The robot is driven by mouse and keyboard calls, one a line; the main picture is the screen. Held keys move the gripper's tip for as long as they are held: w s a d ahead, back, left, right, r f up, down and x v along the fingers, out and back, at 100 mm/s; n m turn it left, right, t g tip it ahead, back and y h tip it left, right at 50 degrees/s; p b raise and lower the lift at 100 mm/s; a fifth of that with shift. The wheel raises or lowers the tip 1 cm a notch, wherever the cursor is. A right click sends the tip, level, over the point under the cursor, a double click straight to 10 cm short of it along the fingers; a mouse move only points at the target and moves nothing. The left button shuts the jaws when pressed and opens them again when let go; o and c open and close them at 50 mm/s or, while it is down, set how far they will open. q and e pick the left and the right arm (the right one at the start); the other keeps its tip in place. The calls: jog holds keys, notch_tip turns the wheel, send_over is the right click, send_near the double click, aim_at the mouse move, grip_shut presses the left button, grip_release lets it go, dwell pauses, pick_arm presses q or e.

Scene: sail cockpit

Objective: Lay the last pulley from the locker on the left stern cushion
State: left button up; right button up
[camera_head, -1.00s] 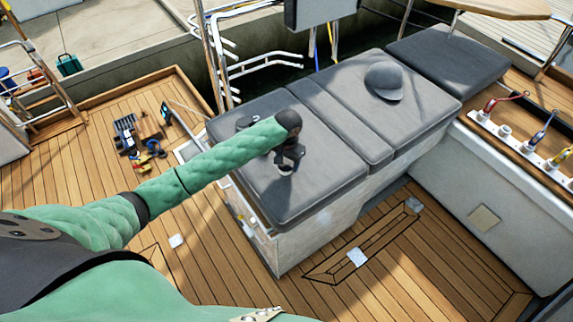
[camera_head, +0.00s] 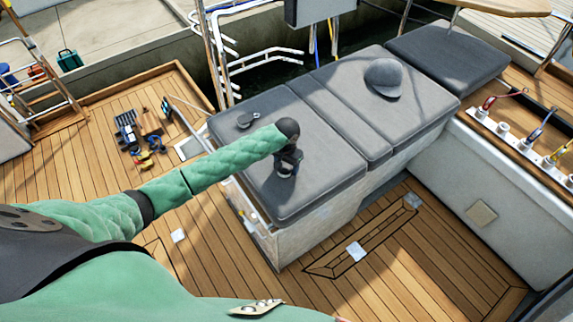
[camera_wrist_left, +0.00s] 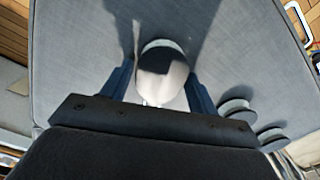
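The grey left stern cushion (camera_head: 325,170) lies on the white locker box in the middle of the head view. My left gripper (camera_head: 287,170) points down over its near part. In the left wrist view, its two blue fingers (camera_wrist_left: 162,82) flank a round white and dark pulley (camera_wrist_left: 163,68) and appear closed against its sides. The pulley is at or just above the cushion; the exact gap is unclear. Two other pulleys (camera_wrist_left: 237,106) (camera_wrist_left: 271,136) lie on the cushion to the right in that view. My right gripper is out of view.
A grey cap (camera_head: 384,78) lies on the farther cushion. Tools and small boxes (camera_head: 140,132) lie on the wooden deck at left. Winch handles and lines (camera_head: 520,125) stand along the right ledge.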

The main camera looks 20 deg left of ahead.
aim_at(287, 166)
pick_arm(q)
jog(key=shift+o, duration=1.1)
jog(key=shift+r, duration=0.15)
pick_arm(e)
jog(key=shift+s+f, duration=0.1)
pick_arm(q)
jog(key=shift+r, duration=0.35)
notch_tip(287, 166, up, 4)
jog(key=shift+r+b, duration=0.15)
jog(key=shift+b, duration=0.85)
notch_tip(287, 166, up, 7)
jog(key=b, duration=0.1)
jog(key=shift+b, duration=0.35)
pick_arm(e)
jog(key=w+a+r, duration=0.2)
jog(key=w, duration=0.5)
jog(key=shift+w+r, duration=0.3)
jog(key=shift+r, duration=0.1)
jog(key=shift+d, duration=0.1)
